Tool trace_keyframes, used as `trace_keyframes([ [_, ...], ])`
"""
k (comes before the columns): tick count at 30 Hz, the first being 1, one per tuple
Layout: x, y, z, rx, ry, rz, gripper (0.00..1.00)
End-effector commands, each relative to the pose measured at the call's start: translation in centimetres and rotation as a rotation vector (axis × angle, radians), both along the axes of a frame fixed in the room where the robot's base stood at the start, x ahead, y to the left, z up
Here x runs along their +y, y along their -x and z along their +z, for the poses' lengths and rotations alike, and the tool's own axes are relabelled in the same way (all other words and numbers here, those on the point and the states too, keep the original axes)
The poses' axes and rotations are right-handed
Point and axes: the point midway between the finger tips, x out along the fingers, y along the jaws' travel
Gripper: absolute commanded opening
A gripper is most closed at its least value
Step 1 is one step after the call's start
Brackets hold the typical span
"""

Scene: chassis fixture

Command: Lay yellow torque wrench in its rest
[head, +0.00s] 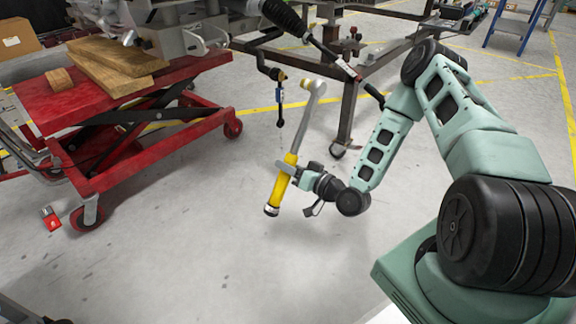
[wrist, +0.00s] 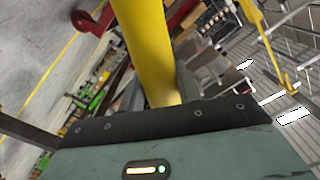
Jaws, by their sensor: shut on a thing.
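The yellow torque wrench (head: 291,162) has a yellow handle and a grey metal shaft and head. My gripper (head: 286,172) is shut on its yellow handle and holds it above the floor, tilted with the head end up. In the wrist view, the yellow handle (wrist: 148,45) rises from behind the edge of my gripper (wrist: 155,108); the fingertips are not clear there. I cannot make out a rest for the wrench with certainty in either view.
A red lift table (head: 120,120) with wooden blocks (head: 105,68) stands at left. A dark metal frame (head: 348,95) on casters stands behind the wrench, with a black hanging tool (head: 279,95) close to it. The foreground floor is clear.

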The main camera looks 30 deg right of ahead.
Motion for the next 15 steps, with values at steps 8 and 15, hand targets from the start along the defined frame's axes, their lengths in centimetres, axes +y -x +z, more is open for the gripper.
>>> trace_keyframes([
  [8,-0.6,1.1,2.3,0.066,0.033,0.009,0.00],
  [15,-1.3,2.4,3.8,0.143,0.070,0.017,0.00],
])
